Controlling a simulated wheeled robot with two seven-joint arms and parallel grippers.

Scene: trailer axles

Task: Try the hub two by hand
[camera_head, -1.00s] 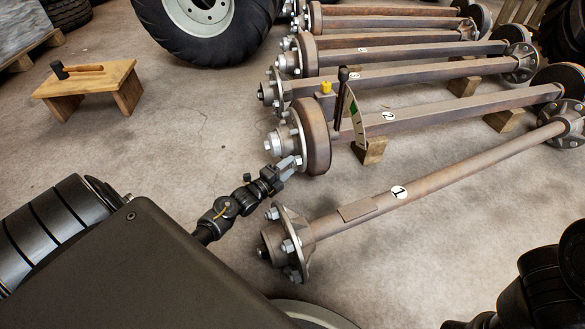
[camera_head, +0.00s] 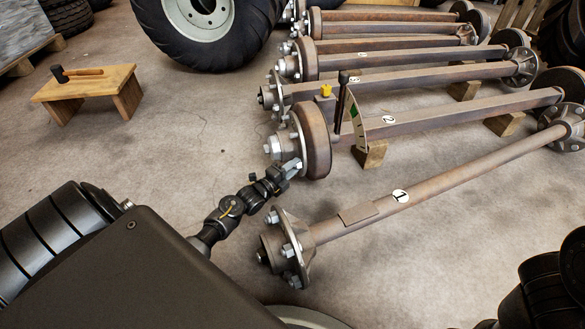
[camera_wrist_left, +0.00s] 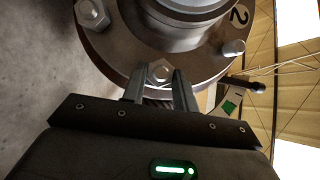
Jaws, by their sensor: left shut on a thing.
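Axle two (camera_head: 450,114) lies on wooden blocks with a white "2" label. Its hub two (camera_head: 283,146) is at the left end, in front of a rusty drum (camera_head: 314,142). My left gripper (camera_head: 290,168) is at the lower edge of the hub flange. In the left wrist view the gripper (camera_wrist_left: 160,82) is shut on a wheel stud (camera_wrist_left: 160,71) of the hub flange (camera_wrist_left: 122,52). Other studs show to either side. A lever with a dark grip (camera_head: 343,78) and a pale scale (camera_head: 357,114) stand beside the drum. My right gripper does not show.
Axle one (camera_head: 455,172) lies in front, its flanged hub (camera_head: 286,245) close to my left arm. More axles lie behind. A small wooden bench (camera_head: 86,88) with a hammer (camera_head: 75,73) stands left. A large tyre (camera_head: 230,40) is at the back. The floor between is clear.

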